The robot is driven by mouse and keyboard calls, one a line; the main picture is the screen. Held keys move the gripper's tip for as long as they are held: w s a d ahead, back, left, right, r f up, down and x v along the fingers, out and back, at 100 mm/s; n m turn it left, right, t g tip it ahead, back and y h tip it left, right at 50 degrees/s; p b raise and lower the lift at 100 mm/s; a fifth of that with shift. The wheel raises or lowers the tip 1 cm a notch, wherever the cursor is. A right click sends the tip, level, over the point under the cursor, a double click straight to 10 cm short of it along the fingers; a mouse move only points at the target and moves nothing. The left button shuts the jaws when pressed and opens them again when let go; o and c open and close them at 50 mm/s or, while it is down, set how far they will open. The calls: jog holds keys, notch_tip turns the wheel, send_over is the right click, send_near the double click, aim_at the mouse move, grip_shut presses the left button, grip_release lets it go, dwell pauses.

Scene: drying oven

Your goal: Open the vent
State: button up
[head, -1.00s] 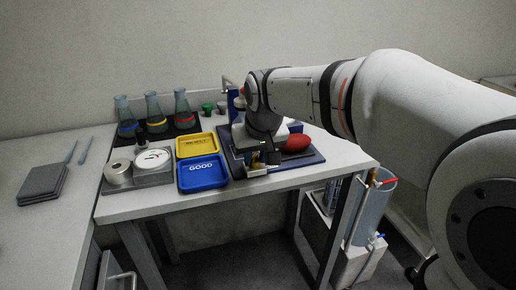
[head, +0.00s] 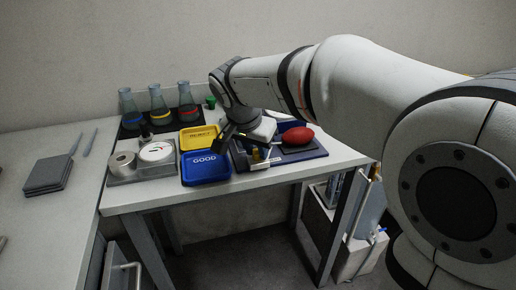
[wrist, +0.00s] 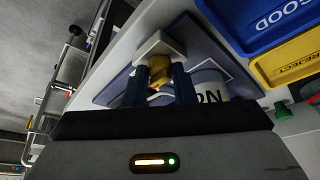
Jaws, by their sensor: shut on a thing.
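My gripper (wrist: 160,85) is low over the blue board in the wrist view, its two dark blue fingers shut on a brass-coloured knob (wrist: 159,66). The knob sits against a white block (wrist: 158,44). In the head view my gripper (head: 247,144) reaches down to the front left of the blue board (head: 310,153), and the brass piece (head: 257,155) shows beside its fingers. A white cylinder with dark lettering (wrist: 208,86) stands close to the right finger in the wrist view. No part is plainly labelled as the vent.
A red bulb (head: 299,138) lies on the board's right. A yellow REJECT tray (head: 192,139) and blue GOOD tray (head: 206,168) are close on the left. Several flasks (head: 158,106) stand behind. A grey balance-like base (head: 140,170) is further left.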

jog(key=shift+m, duration=0.3)
jog(key=o, duration=1)
jog(key=p+v, duration=0.1)
jog(key=v, duration=0.6)
jog(key=shift+a+r+p, duration=0.2)
jog(key=shift+r+p, duration=0.15)
jog(key=shift+p, duration=0.05)
jog(key=shift+d, duration=0.1)
jog(key=s+d+r+n+y+p, duration=0.1)
jog(key=s+d+r+n+p, duration=0.1)
jog(key=s+d+p, duration=0.6)
jog(key=s+d+r+n+g+y+p, duration=0.1)
jog(key=s+d+n+p, duration=0.3)
jog(key=s+d+p, duration=0.4)
jog(key=shift+s+d+r+p, duration=0.4)
jog(key=shift+r+p, duration=0.05)
jog(key=shift+p, duration=0.4)
